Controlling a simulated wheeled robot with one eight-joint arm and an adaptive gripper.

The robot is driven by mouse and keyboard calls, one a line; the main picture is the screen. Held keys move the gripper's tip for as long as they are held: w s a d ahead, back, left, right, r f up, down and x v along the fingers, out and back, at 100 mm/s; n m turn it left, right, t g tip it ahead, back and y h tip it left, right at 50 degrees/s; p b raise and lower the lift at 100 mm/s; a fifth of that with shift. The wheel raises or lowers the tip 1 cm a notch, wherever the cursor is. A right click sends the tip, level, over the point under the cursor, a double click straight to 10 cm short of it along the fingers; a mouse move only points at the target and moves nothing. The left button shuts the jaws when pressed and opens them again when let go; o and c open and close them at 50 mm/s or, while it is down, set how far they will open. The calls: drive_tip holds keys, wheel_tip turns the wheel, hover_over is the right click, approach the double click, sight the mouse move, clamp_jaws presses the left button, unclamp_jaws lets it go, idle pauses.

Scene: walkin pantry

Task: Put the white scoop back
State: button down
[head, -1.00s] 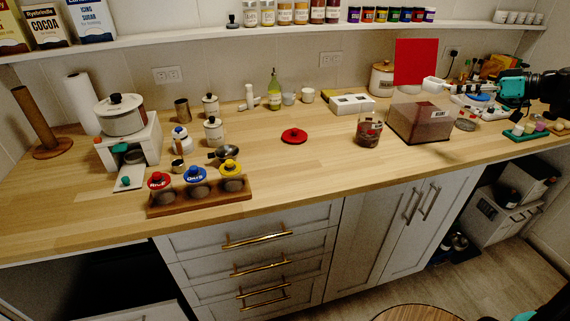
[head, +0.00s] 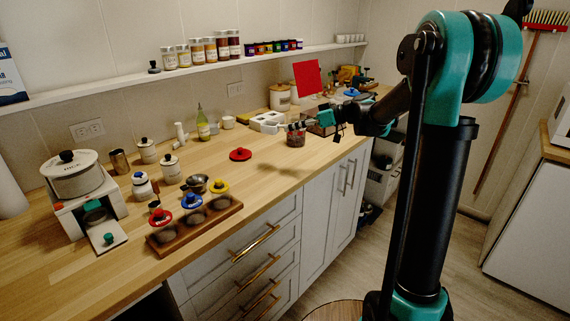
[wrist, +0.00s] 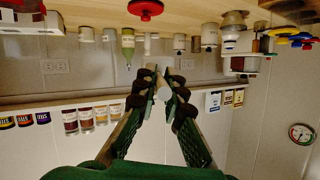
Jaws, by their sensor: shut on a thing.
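My gripper (wrist: 161,88) is shut on the white scoop (wrist: 163,94), a small pale piece between the fingertips in the wrist view. Most of the scoop is hidden by the fingers there. In the head view my gripper (head: 322,121) is over the right part of the counter, near a clear jar (head: 296,139) with dark contents. A pale part of the scoop seems to show just above the jar; whether it touches the jar I cannot tell. A red lid (head: 240,154) lies flat on the counter left of the jar.
A white divided box (head: 267,122) and a dark see-through box (head: 322,128) stand near the jar. Counter around the red lid is clear.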

sight(293, 169)
wheel_tip(293, 169, down, 13)
drive_tip(key=shift+a+f, duration=0.1)
drive_tip(key=shift+f, duration=0.1)
idle(0.3)
drive_tip(key=shift+f, duration=0.15)
drive_tip(key=c, duration=1.6)
unclamp_jaws()
drive_tip(key=shift+s+d+r, duration=0.1)
drive_tip(key=shift+d+r, duration=0.15)
drive_tip(key=shift+r, duration=0.05)
drive_tip(key=v, duration=1.1)
drive_tip(key=s+d+f+m+h, duration=0.4)
drive_tip(key=s+f, duration=0.1)
drive_tip(key=s, duration=0.4)
drive_tip(key=s+d+f+m+t+h, duration=0.1)
drive_tip(key=s+d+f+m+h, duration=0.3)
drive_tip(key=s, duration=0.6)
drive_tip(key=s+d+f+m+h, duration=0.4)
drive_tip(key=s+f+m+h, duration=0.1)
drive_tip(key=s, duration=0.4)
drive_tip(key=shift+s+d+f+t+h, duration=0.2)
drive_tip(key=shift+s+f+t+h, duration=0.1)
drive_tip(key=shift+s+f, duration=0.1)
